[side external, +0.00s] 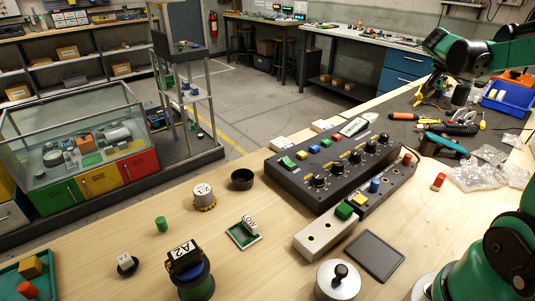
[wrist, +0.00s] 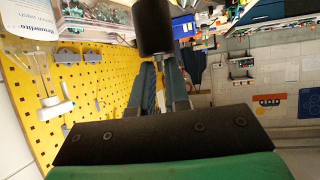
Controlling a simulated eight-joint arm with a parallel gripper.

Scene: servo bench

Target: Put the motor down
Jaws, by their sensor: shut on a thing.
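In the wrist view my gripper (wrist: 160,75) points away from the camera, its two grey-blue fingers beyond a black plate. A dark cylinder (wrist: 154,28), which looks like the motor, shows at the fingertips, and the gripper is shut on it. Its far end and any label are hidden. It appears held up in the air, with nothing visible touching it below.
A yellow pegboard (wrist: 95,85) is in the wrist view.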

